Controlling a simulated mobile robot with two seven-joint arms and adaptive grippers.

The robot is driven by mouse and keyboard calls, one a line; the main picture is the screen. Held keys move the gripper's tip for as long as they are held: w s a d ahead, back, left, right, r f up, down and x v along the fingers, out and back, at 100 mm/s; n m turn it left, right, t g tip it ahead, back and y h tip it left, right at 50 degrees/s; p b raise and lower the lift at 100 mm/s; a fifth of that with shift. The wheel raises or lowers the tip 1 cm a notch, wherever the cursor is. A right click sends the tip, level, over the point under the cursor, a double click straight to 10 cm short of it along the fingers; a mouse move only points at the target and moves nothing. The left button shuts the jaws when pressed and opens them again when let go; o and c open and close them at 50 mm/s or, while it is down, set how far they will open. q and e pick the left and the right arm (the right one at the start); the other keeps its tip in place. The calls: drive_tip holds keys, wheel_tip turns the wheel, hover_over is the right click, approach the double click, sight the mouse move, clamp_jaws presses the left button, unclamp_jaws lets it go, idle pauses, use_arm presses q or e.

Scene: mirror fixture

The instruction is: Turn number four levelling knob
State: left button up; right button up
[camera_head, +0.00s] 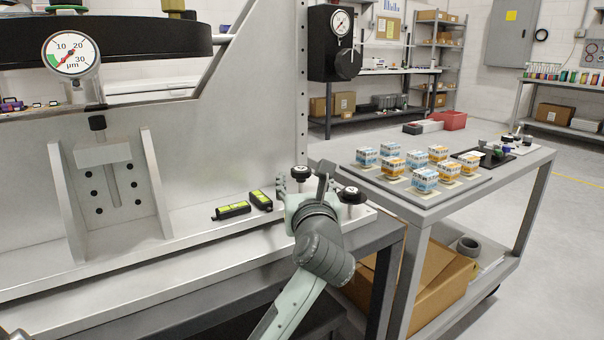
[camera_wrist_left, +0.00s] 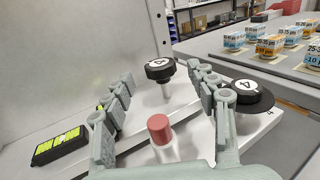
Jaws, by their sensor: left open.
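Two black levelling knobs with white number discs stand at the right end of the metal base. The far knob (camera_head: 300,173) also shows in the left wrist view (camera_wrist_left: 160,70); its digit is hard to read. The near knob (camera_head: 352,193), at right in the left wrist view (camera_wrist_left: 247,95), appears to read 4. My left gripper (camera_head: 304,190) is open and empty, with its fingers pointing toward the far knob, which shows beyond and between the fingertips. The near knob is just outside its right finger. My right gripper is not in view.
A reddish cylinder (camera_wrist_left: 160,129) stands between the fingers in the wrist view. Two black-and-yellow devices (camera_head: 233,210) lie left of the gripper. A dial gauge (camera_head: 71,53) is at upper left. A cart with a grey tray (camera_head: 428,200) of small boxes stands right.

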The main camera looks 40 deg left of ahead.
sight(300, 172)
use_arm(q)
drive_tip(key=shift+x, duration=1.4)
drive_tip(key=c, duration=1.2)
